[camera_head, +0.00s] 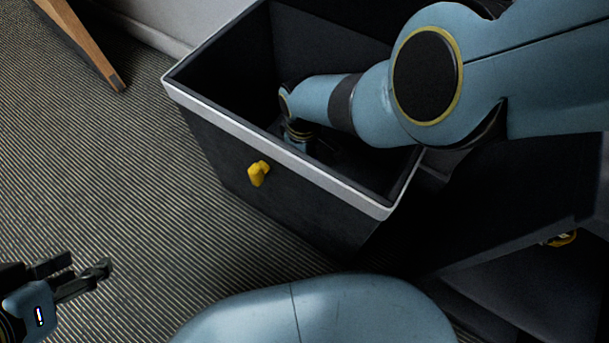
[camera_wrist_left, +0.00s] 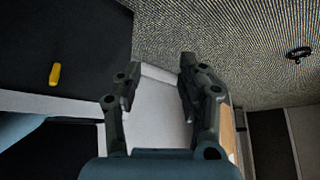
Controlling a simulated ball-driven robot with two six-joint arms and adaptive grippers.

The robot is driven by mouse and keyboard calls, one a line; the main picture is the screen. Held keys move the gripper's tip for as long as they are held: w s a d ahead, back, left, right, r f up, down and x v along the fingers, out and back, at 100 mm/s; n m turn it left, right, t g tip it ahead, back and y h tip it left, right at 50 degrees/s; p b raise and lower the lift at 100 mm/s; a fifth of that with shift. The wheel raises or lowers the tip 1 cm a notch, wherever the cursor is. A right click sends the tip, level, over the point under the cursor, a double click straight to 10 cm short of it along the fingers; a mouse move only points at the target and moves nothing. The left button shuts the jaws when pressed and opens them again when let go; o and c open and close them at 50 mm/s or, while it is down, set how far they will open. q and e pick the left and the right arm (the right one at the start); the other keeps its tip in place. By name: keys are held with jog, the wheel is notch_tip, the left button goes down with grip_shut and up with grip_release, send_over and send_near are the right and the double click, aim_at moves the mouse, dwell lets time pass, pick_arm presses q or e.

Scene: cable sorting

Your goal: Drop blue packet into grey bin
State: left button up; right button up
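The bin is a dark grey box with a pale rim (camera_head: 285,160), open at the top, standing on the floor in the head view. My right arm reaches over it and its wrist goes down inside. The right gripper is lost in the dark of the bin, so its fingers cannot be made out. No blue packet can be made out in either view. My left gripper (camera_head: 85,277) is at the lower left of the head view, away from the bin. In the left wrist view its two fingers (camera_wrist_left: 157,82) stand apart with nothing between them.
A yellow tab (camera_head: 258,173) sits on the bin's outer front wall; a yellow piece (camera_wrist_left: 55,74) also shows on a dark surface in the left wrist view. A wooden leg (camera_head: 85,45) stands at the upper left. The striped carpet (camera_head: 110,170) left of the bin is clear.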

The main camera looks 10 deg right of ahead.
notch_tip(320, 180, down, 2)
jog(key=shift+s+f+b, duration=0.1)
jog(key=shift+f+b, duration=0.1)
jog(key=shift+b, duration=0.4)
pick_arm(q)
jog(key=shift+s+d+f+t+b, duration=0.1)
jog(key=shift+f+t+b, duration=0.4)
jog(key=shift+f+t, duration=1.2)
pick_arm(e)
jog(key=shift+f, duration=0.6)
jog(key=shift+f, duration=0.25)
jog(key=shift+f+b, duration=0.4)
jog(key=shift+b, duration=0.1)
notch_tip(320, 180, down, 2)
jog(key=shift+f+b, duration=0.15)
jog(key=shift+b, duration=0.75)
pick_arm(q)
jog(key=w+d+r+t, duration=0.1)
jog(key=w+r+t, duration=0.3)
jog(key=r+t, duration=0.1)
jog(key=shift+w+r+m+t+h, duration=0.25)
jog(key=shift+r+m+t+h, duration=0.05)
jog(key=shift+m+h, duration=0.1)
jog(key=shift+w+d+r, duration=0.1)
jog(key=shift+w+r, duration=0.15)
jog(key=shift+r, duration=0.05)
jog(key=shift+w+r, duration=0.1)
jog(key=shift+r, duration=0.05)
pick_arm(e)
jog(key=shift+f, duration=0.1)
